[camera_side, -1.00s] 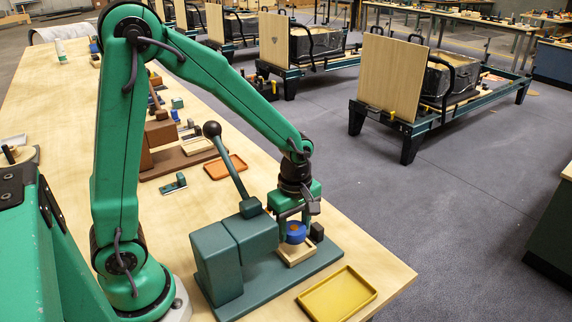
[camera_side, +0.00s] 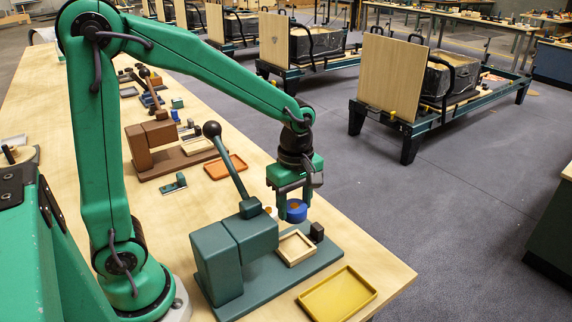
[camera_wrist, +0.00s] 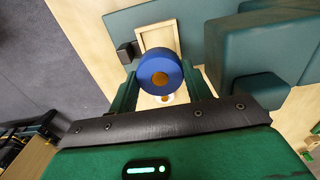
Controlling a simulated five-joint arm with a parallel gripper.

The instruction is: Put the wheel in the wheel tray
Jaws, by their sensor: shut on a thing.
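The wheel (camera_side: 297,213) is a blue disc with an orange hub. My gripper (camera_side: 291,208) is shut on it and holds it above the rear edge of the green press base. In the wrist view the wheel (camera_wrist: 160,73) sits between the two green fingers of my gripper (camera_wrist: 160,88). A yellow tray (camera_side: 338,296) lies at the front right of the table, and an orange tray (camera_side: 226,167) lies farther back. Both look empty. I cannot tell which one is the wheel tray.
The green lever press (camera_side: 234,258) carries an empty square wooden frame (camera_side: 295,248) and a dark block (camera_side: 317,232). A brown press (camera_side: 150,145) and a small green piece (camera_side: 174,184) stand farther back.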

